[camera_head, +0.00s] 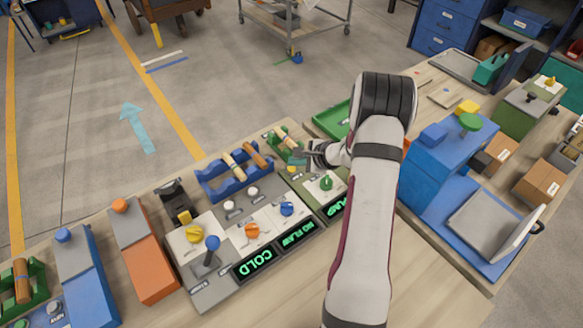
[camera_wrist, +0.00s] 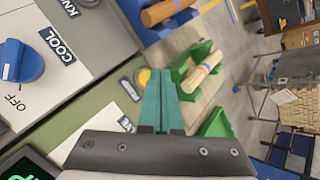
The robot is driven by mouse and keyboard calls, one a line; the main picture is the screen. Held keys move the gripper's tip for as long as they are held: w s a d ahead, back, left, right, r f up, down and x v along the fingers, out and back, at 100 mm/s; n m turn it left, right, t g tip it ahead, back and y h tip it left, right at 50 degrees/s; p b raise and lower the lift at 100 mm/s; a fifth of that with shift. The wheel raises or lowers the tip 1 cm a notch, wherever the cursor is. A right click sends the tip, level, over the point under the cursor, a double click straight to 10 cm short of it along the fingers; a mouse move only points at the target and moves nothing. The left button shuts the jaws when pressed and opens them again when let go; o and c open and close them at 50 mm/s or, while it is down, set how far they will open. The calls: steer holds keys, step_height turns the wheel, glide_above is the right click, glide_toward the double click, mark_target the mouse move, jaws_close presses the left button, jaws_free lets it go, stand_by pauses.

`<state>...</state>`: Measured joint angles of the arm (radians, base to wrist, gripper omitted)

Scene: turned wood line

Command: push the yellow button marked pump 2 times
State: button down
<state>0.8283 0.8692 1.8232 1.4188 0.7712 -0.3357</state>
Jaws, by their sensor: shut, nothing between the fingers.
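The yellow button (camera_wrist: 143,76) shows in the wrist view just left of my fingers, on the green panel and partly hidden by them. A dark label (camera_wrist: 129,88) lies beside it, too blurred to read surely. My gripper (camera_wrist: 168,78) has its teal fingers shut and empty, right next to the button; I cannot tell whether they touch it. In the head view my gripper (camera_head: 297,160) is over the far end of the green panel (camera_head: 299,184), and the button is not clear there.
The blue knob (camera_head: 287,208), orange knob (camera_head: 252,230) and green knob (camera_head: 326,183) stand on nearby panels. A blue rack (camera_head: 231,183) and a green rack (camera_wrist: 190,76) hold wooden pieces close by. The display (camera_head: 255,261) reads COLD.

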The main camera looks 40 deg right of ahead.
mark_target(295, 170)
steer(key=shift+f, duration=0.3)
steer(key=shift+f, duration=0.4)
stand_by(0.4)
steer(key=shift+r, duration=0.85)
steer(key=shift+r, duration=2.5)
